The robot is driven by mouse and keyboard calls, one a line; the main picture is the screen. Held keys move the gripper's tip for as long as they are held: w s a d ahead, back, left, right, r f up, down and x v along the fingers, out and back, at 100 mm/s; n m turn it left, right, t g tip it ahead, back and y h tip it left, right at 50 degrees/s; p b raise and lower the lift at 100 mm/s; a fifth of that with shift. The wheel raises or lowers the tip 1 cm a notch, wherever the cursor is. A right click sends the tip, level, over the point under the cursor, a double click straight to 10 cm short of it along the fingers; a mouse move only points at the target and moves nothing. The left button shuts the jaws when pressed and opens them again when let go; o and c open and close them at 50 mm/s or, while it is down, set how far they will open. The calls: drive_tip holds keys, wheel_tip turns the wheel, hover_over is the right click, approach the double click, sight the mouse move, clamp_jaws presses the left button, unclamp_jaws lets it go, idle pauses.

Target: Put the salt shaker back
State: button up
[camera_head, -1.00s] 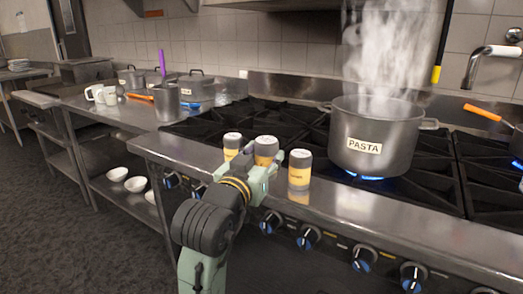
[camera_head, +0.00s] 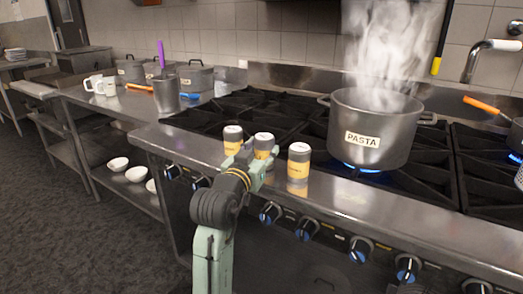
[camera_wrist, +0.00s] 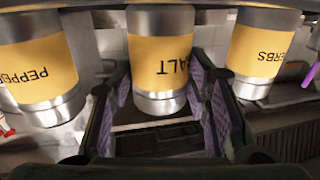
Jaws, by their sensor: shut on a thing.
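The salt shaker (camera_head: 264,145), grey with a yellow label, is the middle one of three shakers along the front ledge of the stove. In the wrist view its label (camera_wrist: 161,62) reads upside down as salt. My gripper (camera_wrist: 158,95) is shut on it, with one purple-padded finger at each side. In the head view my gripper (camera_head: 259,168) hides the shaker's lower part, so I cannot tell whether it touches the ledge. The pepper shaker (camera_wrist: 38,66) is at left and the herbs shaker (camera_wrist: 262,52) at right in the wrist view. All look upright.
A steaming pasta pot (camera_head: 374,128) stands on a lit burner behind and right of the shakers. Stove knobs (camera_head: 307,229) line the front below the ledge. A steel counter at left holds pots and white mugs (camera_head: 102,84). The ledge right of the shakers is clear.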

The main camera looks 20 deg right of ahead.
drive_tip(key=shift+f, duration=0.1)
drive_tip(key=shift+f, duration=0.1)
drive_tip(key=o, duration=1.3)
drive_tip(key=shift+r, duration=0.3)
drive_tip(key=b+v, duration=0.3)
drive_tip(key=v, duration=0.9)
drive_tip(key=shift+f, duration=0.1)
